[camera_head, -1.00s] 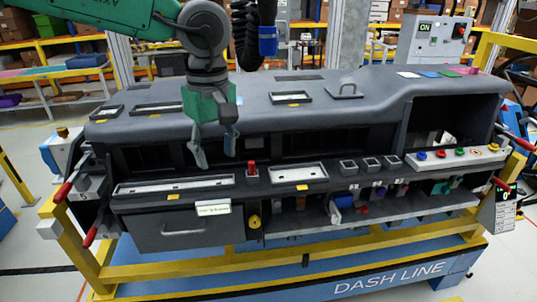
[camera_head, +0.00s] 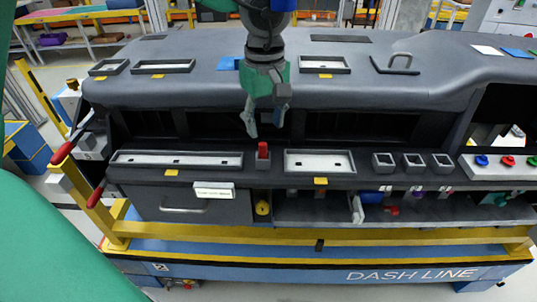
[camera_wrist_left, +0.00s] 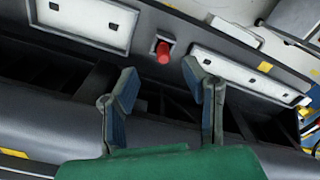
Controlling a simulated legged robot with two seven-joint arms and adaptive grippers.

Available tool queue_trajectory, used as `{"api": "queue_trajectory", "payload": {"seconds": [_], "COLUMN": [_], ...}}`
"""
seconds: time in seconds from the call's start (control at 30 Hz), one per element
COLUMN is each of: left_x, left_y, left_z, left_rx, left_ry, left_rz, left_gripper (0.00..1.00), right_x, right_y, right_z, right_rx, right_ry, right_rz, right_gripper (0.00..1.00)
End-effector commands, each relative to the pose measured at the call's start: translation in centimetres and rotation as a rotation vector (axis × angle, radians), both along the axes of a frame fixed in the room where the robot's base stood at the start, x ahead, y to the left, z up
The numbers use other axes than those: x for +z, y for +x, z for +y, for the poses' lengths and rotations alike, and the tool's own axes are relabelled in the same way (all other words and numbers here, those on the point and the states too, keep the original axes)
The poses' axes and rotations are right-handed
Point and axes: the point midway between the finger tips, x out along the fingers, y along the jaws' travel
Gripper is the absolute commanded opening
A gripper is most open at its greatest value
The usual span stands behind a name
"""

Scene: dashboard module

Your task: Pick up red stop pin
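The red stop pin (camera_head: 263,150) stands upright in a small dark square holder on the dashboard module's front ledge, between two pale shallow trays. It also shows in the left wrist view (camera_wrist_left: 163,52), above the gap between the fingertips. My left gripper (camera_head: 264,128) points down just above and behind the pin in the head view. Its fingers are apart and nothing is between them. In the left wrist view the open fingers (camera_wrist_left: 160,75) stand either side of the gap, short of the pin. My right gripper is not seen; a large green arm part fills the lower left of the head view.
Pale trays lie left (camera_head: 180,160) and right (camera_head: 320,162) of the pin. Three small square holders (camera_head: 413,161) and a button panel (camera_head: 500,166) stand further right. The dark dashboard top (camera_head: 200,85) rises behind the ledge. A drawer with a handle (camera_head: 183,208) is below left.

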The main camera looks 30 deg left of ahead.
Motion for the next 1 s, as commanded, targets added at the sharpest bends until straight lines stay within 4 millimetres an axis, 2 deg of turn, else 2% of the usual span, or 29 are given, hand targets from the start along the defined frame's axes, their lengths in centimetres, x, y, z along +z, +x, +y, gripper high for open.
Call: {"api": "queue_trajectory", "payload": {"seconds": [0.23,0.5,0.8,0.87,0.9,0.93,1.0], "left_x": [-1.9,-5.6,-6.1,-6.1,-6.2,-6.2,-6.2], "left_y": [-0.2,0.0,0.0,0.0,0.0,0.0,0.0], "left_z": [-0.1,-0.7,-0.2,-0.1,0.0,0.0,0.0], "left_rx": [0.000,0.000,0.001,0.001,0.001,0.001,0.001], "left_ry": [0.002,0.007,0.000,-0.001,-0.001,-0.002,-0.002], "left_rz": [0.001,0.000,-0.002,-0.002,-0.002,-0.001,-0.001], "left_gripper": [0.39,0.39,0.39,0.18,0.04,0.00,0.00], "right_x": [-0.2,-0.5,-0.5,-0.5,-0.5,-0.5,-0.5], "right_y": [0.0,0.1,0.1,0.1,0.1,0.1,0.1], "right_z": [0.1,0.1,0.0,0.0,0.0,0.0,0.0], "right_rx": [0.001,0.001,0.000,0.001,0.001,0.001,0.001], "right_ry": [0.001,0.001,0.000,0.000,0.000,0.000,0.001], "right_rz": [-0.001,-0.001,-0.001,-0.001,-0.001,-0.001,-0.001], "right_gripper": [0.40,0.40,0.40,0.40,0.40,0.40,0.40]}}
